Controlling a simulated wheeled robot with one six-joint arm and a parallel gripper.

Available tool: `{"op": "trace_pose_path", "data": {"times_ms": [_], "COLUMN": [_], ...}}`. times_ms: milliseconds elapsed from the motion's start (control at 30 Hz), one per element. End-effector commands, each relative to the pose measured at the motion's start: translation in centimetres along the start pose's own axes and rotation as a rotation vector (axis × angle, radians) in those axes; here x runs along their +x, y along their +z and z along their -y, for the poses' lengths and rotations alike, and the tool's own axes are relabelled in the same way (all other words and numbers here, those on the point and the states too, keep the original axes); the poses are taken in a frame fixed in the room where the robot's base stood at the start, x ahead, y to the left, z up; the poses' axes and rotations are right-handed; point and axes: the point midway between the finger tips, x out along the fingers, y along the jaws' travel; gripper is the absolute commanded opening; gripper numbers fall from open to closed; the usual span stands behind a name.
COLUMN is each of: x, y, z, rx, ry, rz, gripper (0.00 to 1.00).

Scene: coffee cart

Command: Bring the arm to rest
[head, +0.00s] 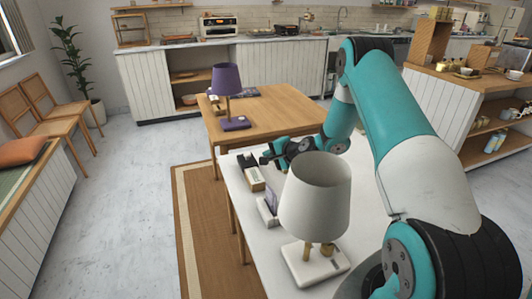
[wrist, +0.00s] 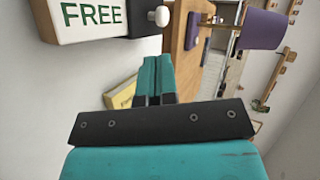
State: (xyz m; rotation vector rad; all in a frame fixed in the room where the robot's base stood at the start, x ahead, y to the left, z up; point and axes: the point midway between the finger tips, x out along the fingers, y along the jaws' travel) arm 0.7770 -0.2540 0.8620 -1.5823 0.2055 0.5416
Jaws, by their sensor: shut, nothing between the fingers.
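My teal arm (head: 390,110) reaches over the white table from the right in the head view. My gripper (head: 268,157) is low near the table's far left corner, partly hidden behind the white lamp's shade. In the wrist view my gripper (wrist: 155,62) has its two teal fingers side by side, shut with nothing between them.
A white lamp (head: 317,195) stands on the white table (head: 242,205), with small boxes (head: 251,178) near its left edge. A purple lamp (head: 227,82) stands on a wooden table (head: 270,110) behind. The wrist view shows a "FREE" sign (wrist: 72,32).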

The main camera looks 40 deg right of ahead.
Motion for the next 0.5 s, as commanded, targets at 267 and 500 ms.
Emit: {"op": "trace_pose_path", "data": {"times_ms": [267,500], "x": [-0.83,-0.81], "y": [0.29,0.28], "z": [0.23,0.21], "rx": [-0.002,-0.002], "ry": [0.0,0.0], "rz": [0.005,0.005], "gripper": [0.0,0.0]}}
